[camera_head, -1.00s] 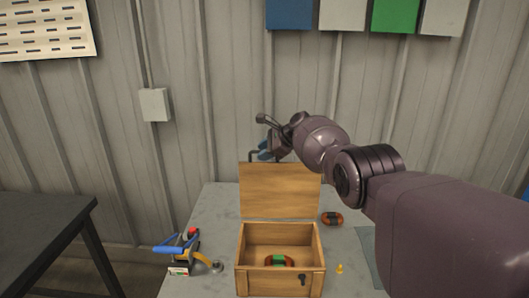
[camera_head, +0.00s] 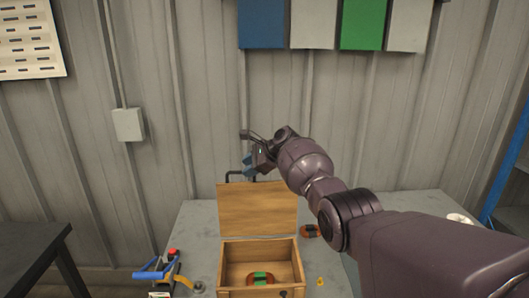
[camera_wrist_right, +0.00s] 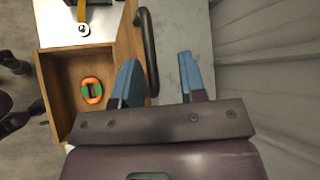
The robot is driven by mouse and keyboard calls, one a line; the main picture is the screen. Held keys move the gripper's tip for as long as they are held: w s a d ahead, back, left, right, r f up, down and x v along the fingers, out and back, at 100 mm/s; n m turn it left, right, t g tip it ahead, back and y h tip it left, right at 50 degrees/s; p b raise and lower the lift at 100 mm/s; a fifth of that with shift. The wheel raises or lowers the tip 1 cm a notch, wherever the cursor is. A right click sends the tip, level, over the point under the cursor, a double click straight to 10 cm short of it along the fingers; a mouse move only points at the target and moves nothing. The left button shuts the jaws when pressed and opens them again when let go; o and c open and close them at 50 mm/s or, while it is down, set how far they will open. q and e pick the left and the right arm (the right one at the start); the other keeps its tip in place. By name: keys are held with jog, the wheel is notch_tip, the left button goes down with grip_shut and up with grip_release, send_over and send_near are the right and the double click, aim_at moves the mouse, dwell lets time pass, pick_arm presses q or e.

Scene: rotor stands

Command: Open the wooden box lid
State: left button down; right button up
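The wooden box (camera_head: 301,268) stands on the grey table in the head view, with its inside exposed. Its lid (camera_head: 257,210) stands raised and roughly upright at the back edge. A dark bar handle (camera_head: 234,175) shows above the lid's top edge; it also shows in the right wrist view (camera_wrist_right: 147,42). My right gripper (camera_head: 249,166) is just above and behind the lid's top. In the wrist view its blue fingers (camera_wrist_right: 159,60) are spread apart, with the handle beside and partly behind the left finger. I see no grip on it. My left gripper is not in view.
A green-and-orange ring-shaped part (camera_head: 261,279) lies inside the box. A similar part (camera_head: 309,231) lies right of the lid. A blue-handled tool (camera_head: 155,271) is left of the box, and a small yellow piece (camera_head: 320,282) is to its right. A wall stands behind the table.

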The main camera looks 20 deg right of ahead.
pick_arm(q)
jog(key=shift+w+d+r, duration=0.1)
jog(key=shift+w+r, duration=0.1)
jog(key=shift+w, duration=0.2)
pick_arm(e)
jog(key=v, duration=0.7)
jog(key=shift+r, duration=0.1)
jog(key=w+d+r+n+t+h, duration=0.2)
jog(key=w+r+n+t+h, duration=0.15)
jog(key=r+n+t, duration=0.35)
pick_arm(q)
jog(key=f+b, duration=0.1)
jog(key=b, duration=0.1)
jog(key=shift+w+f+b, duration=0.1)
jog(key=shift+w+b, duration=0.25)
pick_arm(e)
jog(key=s+f+n+h, duration=0.1)
jog(key=s+f+n, duration=0.3)
jog(key=s+f, duration=1)
jog(key=s+f+n+g+h, duration=0.1)
jog(key=s+f+n, duration=0.3)
jog(key=s+f, duration=1)
jog(key=s+a+f+n+h, duration=0.1)
jog(key=s+f+n, duration=0.4)
jog(key=s+f, duration=0.9)
jog(key=s+h, duration=0.1)
jog(key=s, duration=0.8)
jog(key=shift+s+f+g, duration=0.3)
jog(key=shift+s+f, duration=0.05)
jog(key=shift+s, duration=0.05)
